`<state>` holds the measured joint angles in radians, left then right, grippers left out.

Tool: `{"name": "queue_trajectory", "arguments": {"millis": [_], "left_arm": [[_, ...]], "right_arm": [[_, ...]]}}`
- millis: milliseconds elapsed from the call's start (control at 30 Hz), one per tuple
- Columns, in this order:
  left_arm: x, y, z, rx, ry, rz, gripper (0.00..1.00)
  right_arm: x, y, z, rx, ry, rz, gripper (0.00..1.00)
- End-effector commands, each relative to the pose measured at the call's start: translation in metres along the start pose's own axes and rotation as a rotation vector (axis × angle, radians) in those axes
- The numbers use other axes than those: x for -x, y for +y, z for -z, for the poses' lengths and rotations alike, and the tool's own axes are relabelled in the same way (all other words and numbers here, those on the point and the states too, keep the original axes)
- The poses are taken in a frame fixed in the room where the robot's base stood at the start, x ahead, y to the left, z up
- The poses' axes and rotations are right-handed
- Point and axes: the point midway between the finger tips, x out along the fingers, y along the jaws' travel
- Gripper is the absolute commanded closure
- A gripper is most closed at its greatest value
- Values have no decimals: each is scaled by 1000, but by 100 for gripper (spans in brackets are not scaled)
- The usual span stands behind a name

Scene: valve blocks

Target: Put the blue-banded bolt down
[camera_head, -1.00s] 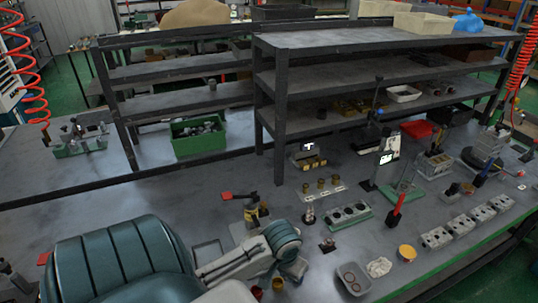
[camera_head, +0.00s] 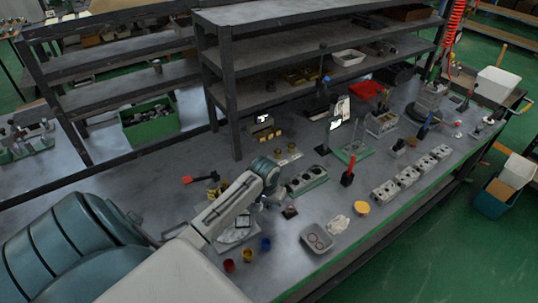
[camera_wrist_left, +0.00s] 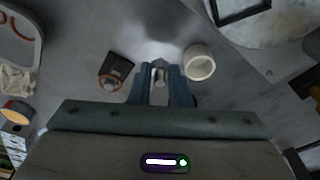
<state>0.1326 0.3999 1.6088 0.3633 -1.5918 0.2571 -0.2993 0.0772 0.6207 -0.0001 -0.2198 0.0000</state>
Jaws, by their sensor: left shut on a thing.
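My left gripper (camera_wrist_left: 161,88) is shut on a small grey metal piece, the bolt (camera_wrist_left: 160,73), between its two fingers. Only part of the bolt shows, and I cannot make out a blue band. In the head view the left gripper (camera_head: 268,199) points down over the bench, left of a small dark block (camera_head: 289,211); its fingertips are too small to read there. In the wrist view the dark block with an orange-brown ring (camera_wrist_left: 116,72) lies left of the fingers. A pale open ring or cup (camera_wrist_left: 199,62) stands just right of them. My right gripper is not in view.
Blue (camera_head: 265,244), yellow (camera_head: 247,254) and red (camera_head: 229,266) cups stand near the front. A grey tray with rings (camera_head: 317,238) and white cloth (camera_head: 338,224) lie to the right. Valve blocks (camera_head: 385,191) line the right edge. A dark shelf (camera_head: 229,110) rises behind.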

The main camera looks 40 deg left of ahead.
Motion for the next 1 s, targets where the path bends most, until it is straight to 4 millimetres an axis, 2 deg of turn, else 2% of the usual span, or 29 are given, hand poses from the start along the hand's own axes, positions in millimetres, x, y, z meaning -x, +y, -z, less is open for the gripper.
{"name": "queue_trajectory", "arguments": {"millis": [100,233,600,633,667,1000], "left_arm": [[-14,0,-4,0,-6,0,100],[-28,0,-6,0,-4,0,100],[-34,0,-7,-1,-2,1,100],[-34,0,-7,-1,-2,1,78],[-33,0,-7,-1,-2,1,74],[-30,0,-6,-1,0,1,74]], "right_arm": [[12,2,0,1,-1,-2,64],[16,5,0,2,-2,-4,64],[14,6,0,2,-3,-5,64],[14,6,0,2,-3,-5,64],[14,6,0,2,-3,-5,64],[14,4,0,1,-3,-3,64]]}}
